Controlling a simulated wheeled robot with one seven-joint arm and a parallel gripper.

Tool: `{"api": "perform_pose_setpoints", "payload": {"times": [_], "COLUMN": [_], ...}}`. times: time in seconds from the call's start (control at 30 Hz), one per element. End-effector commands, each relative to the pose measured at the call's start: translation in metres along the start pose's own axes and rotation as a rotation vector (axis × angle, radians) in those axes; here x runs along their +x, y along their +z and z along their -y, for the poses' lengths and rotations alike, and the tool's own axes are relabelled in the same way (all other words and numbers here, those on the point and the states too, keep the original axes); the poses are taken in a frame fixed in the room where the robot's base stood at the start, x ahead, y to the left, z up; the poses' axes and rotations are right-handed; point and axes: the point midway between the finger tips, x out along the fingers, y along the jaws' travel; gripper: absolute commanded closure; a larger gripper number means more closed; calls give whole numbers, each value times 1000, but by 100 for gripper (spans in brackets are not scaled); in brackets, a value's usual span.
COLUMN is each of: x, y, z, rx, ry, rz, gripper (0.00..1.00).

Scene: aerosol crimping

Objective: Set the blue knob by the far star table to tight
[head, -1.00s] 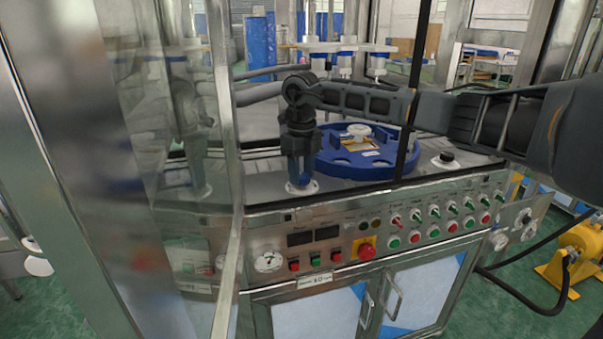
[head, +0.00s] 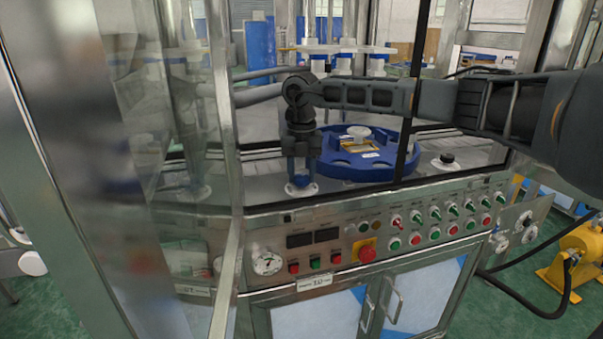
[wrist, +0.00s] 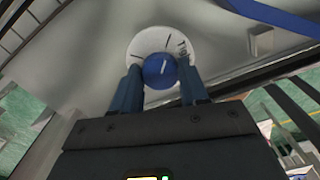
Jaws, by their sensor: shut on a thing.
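The blue knob (wrist: 159,71) sits on a round white dial plate (wrist: 147,42) with dark tick marks. Partly readable lettering, apparently the start of "TIGHT", is on the plate's right side in the wrist view. The white pointer line on the knob points up and slightly right there, left of that lettering. My gripper (wrist: 160,78) is shut on the knob, one finger on each side. In the head view my gripper (head: 301,178) points down at the white plate (head: 301,190); its fingers largely hide the knob. The blue star table (head: 345,173) is just right of it.
A glass panel and metal post (head: 224,100) stand left of my gripper. A black knob (head: 447,158) sits further right on the deck. The control panel (head: 340,240) fills the front below.

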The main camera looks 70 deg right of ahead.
Motion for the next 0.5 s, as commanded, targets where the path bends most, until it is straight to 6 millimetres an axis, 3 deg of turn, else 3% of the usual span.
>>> {"api": "perform_pose_setpoints", "payload": {"times": [0.5], "x": [-1], "y": [1], "z": [0], "rx": [58], "ry": [1], "rz": [2], "gripper": [87]}}
